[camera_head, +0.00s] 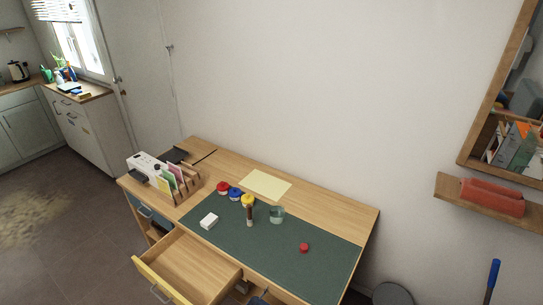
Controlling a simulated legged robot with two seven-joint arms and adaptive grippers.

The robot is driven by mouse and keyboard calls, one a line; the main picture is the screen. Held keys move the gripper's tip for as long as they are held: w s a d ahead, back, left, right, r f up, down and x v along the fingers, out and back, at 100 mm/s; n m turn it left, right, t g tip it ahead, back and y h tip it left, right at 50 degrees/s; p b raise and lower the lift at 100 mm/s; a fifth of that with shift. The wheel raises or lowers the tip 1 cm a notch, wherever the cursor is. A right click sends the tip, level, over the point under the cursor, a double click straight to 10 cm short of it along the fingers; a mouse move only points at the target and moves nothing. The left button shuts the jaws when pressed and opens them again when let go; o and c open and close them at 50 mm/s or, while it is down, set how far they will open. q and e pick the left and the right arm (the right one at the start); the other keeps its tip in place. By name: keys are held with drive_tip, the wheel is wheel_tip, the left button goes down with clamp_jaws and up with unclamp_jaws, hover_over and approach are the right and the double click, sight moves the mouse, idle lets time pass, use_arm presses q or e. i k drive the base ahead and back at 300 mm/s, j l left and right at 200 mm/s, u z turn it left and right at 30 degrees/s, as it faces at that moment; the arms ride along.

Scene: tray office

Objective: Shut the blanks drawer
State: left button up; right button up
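A drawer with a yellow front (155,278) is pulled far out of the desk (225,165). Its wooden inside looks empty, and a metal handle (160,294) is on its front. A drawer with a blue-grey front (147,212) is at the desk's left end; I cannot tell whether it is fully shut. No readable label shows which one is the blanks drawer. Neither of my grippers is in view.
The green mat (290,246) holds a white box (208,221), a glass (276,214), a brown bottle (250,215) and a red lid (304,248). Red, blue and yellow-topped pots and a file rack (177,179) stand behind. Floor (70,245) left of the desk is clear.

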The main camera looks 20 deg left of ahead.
sight(188, 273)
drive_tip(key=u, duration=1.8)
